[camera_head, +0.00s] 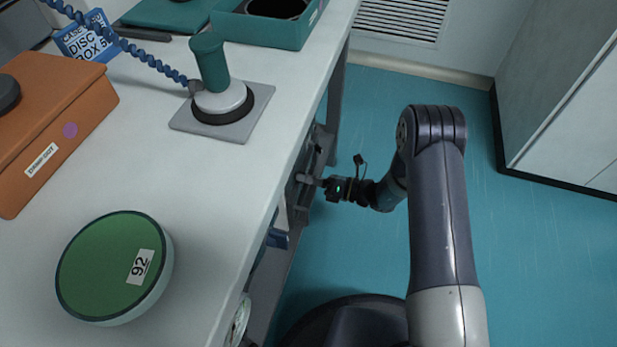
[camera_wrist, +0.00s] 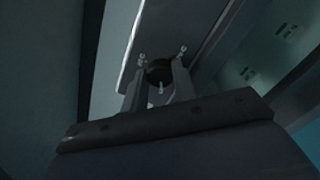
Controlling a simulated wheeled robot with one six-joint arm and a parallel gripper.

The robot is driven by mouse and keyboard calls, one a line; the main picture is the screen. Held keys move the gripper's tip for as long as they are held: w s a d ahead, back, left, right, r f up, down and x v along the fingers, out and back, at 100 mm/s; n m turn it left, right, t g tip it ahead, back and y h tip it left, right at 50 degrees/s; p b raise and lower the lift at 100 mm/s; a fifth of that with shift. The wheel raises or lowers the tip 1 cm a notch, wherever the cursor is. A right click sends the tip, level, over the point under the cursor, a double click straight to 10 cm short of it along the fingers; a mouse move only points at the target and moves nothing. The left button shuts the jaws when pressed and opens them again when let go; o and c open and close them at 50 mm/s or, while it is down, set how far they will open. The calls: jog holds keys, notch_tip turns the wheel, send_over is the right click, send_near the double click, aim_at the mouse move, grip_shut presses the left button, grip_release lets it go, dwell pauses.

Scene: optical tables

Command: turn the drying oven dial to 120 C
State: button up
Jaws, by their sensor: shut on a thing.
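The dial (camera_wrist: 158,70) is a dark round knob on a grey panel (camera_wrist: 185,22), seen in the wrist view. Small pale markings sit around it, too blurred to read, so I cannot tell its setting. My gripper (camera_wrist: 159,88) has one finger on each side of the dial and is shut on it. In the head view my gripper (camera_head: 309,180) reaches in under the right edge of the bench. The dial and the front of the drying oven are hidden there by the bench and the angle.
The white bench (camera_head: 190,180) overhangs my gripper. On it stand a green round container (camera_head: 100,265), an orange box (camera_head: 60,110), a green-handled tool (camera_head: 213,65) on a grey plate and a teal tray (camera_head: 300,32). Open teal floor (camera_head: 540,260) lies right, up to a pale cabinet (camera_head: 560,90).

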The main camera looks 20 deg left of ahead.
jog(key=shift+f, duration=0.1)
jog(key=o, duration=1)
jog(key=w+d+p, duration=0.1)
jog(key=d+p, duration=0.1)
jog(key=d, duration=0.9)
jog(key=shift+a, duration=0.2)
jog(key=s+a+b, duration=0.1)
jog(key=a+b, duration=0.1)
jog(key=a, duration=0.8)
jog(key=shift+a, duration=0.3)
jog(key=shift+d, duration=0.1)
